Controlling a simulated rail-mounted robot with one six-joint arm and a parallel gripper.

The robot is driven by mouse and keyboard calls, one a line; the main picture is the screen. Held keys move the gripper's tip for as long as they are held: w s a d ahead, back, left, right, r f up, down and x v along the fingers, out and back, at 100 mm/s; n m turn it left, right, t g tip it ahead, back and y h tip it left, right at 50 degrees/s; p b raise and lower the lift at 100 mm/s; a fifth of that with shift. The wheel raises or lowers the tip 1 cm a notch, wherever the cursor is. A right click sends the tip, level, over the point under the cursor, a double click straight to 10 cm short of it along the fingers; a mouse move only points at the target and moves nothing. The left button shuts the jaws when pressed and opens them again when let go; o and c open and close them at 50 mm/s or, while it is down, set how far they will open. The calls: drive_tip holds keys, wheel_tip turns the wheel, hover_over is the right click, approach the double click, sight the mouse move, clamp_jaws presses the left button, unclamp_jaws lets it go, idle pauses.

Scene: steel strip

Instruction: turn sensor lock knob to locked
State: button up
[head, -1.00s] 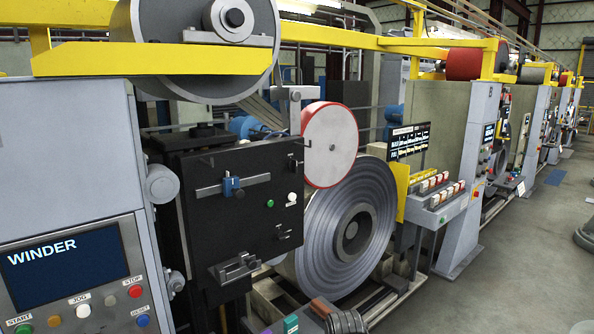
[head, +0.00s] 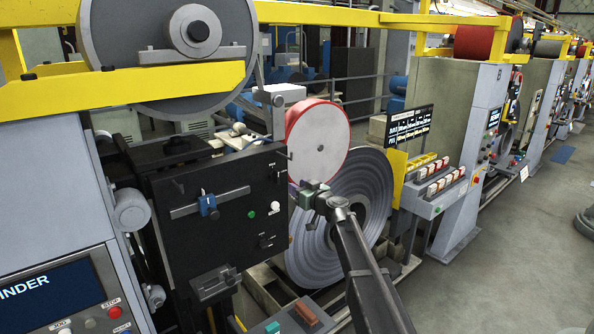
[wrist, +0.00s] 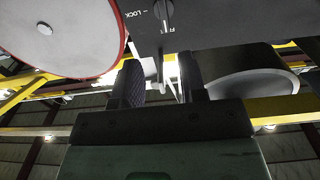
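A grey knob (wrist: 163,10) with a LOCK mark beside it sits on the dark panel at the top edge of the wrist view. In the head view, small dark fittings sit on the black panel (head: 225,235); the upper right one (head: 275,172) may be this knob, but its label is too small to read. My gripper (head: 306,190) is at the panel's right side, in front of the rolls. In the wrist view, its two dark fingers (wrist: 163,82) stand apart with nothing held between them. The knob lies beyond the fingertips, apparently untouched.
A red-rimmed roll (head: 318,142) and a large steel coil (head: 350,215) stand close behind my gripper. The panel also carries a blue slider (head: 208,205), a green button (head: 251,214) and a white knob (head: 275,207). Open floor (head: 510,250) lies to the right.

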sight(278, 177)
drive_tip(key=x, duration=1.1)
drive_tip(key=shift+s+a, duration=0.25)
drive_tip(key=shift+a, duration=0.05)
drive_tip(key=shift+c, duration=0.4)
clamp_jaws()
